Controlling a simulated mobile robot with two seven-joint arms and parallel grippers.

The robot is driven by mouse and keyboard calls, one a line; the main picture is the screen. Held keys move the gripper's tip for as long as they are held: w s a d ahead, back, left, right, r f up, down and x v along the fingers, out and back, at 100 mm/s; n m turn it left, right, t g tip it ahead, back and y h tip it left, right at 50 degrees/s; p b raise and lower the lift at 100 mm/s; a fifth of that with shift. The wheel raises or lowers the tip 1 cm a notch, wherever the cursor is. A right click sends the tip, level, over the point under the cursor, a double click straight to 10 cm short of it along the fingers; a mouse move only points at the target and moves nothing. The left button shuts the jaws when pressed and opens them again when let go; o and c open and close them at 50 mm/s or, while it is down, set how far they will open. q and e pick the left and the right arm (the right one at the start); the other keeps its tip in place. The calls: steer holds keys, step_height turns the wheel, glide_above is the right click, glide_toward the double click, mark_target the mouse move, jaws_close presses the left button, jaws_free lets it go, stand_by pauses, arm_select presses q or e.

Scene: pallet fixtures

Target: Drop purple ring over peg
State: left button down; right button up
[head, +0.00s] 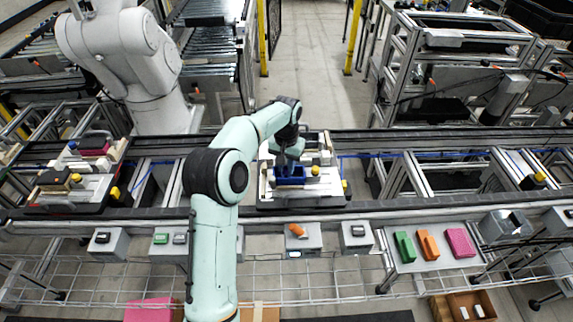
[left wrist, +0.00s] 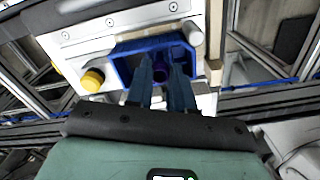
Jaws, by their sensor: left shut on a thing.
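My left gripper (head: 288,165) reaches down over the middle pallet, at its blue open-topped holder (head: 291,181). In the left wrist view the two fingers (left wrist: 160,84) are shut on a small dark purple piece, which looks like the purple ring (left wrist: 160,70). The ring is at or inside the blue holder (left wrist: 121,66), whose walls stand around the fingertips. I cannot tell whether it touches the holder. In the head view the gripper hides the ring. I cannot make out a peg; it may be hidden under the ring and fingers. My right gripper is not in view.
The pallet (head: 318,200) sits on the conveyor and carries a yellow knob (head: 315,171), also in the left wrist view (left wrist: 92,80). Another pallet (head: 82,189) stands at the left. Green, orange and pink blocks lie on a front-right tray (head: 412,262). Conveyor rails run along both sides.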

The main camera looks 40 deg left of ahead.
arm_select(q)
steer(key=shift+f, duration=0.4)
steer(key=c, duration=1.3)
jaws_free()
steer(key=shift+r, duration=0.1)
steer(key=shift+r, duration=1.4)
